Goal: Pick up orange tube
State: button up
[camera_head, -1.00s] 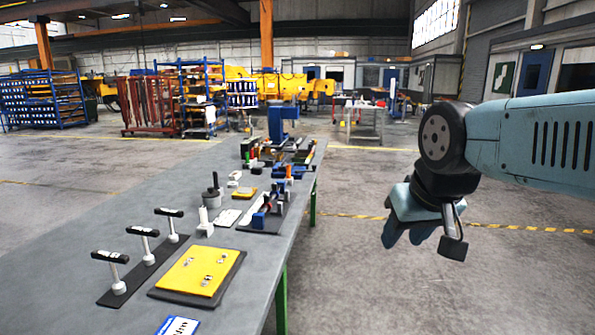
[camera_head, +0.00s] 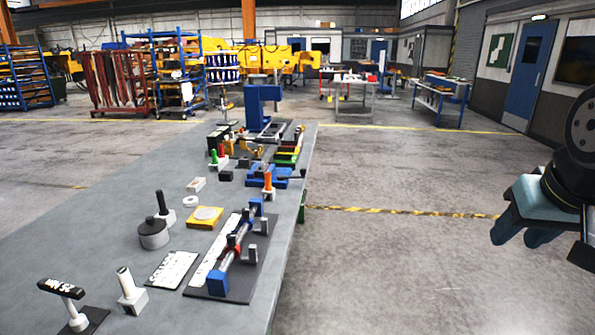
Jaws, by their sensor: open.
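An upright orange tube (camera_head: 268,181) stands on a small pale base near the right edge of the grey table (camera_head: 90,235), just beside a blue clamp-like fixture. My gripper (camera_head: 520,236) hangs at the right edge of the view, over the floor and clear of the table. It is open, with nothing seen between its fingers. It is well to the right of the orange tube and apart from it. My wrist is partly cut off by the picture edge.
A blue fixture with a rod (camera_head: 233,250) stands on a dark plate in front of the tube. A blue clamp (camera_head: 270,173) and green and red handles (camera_head: 221,150) are behind it. A black T-handle (camera_head: 61,289) is at front left. Floor right of the table is clear.

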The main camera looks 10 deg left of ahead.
aim_at(269, 186)
jog(key=u, duration=0.25)
jog(key=i, duration=1)
jog(key=u, duration=0.7)
jog(key=i, duration=0.3)
jog(key=u, duration=0.3)
jog(key=k, duration=0.9)
jog(key=u, duration=0.2)
jog(key=i, duration=0.95)
jog(key=z, duration=0.05)
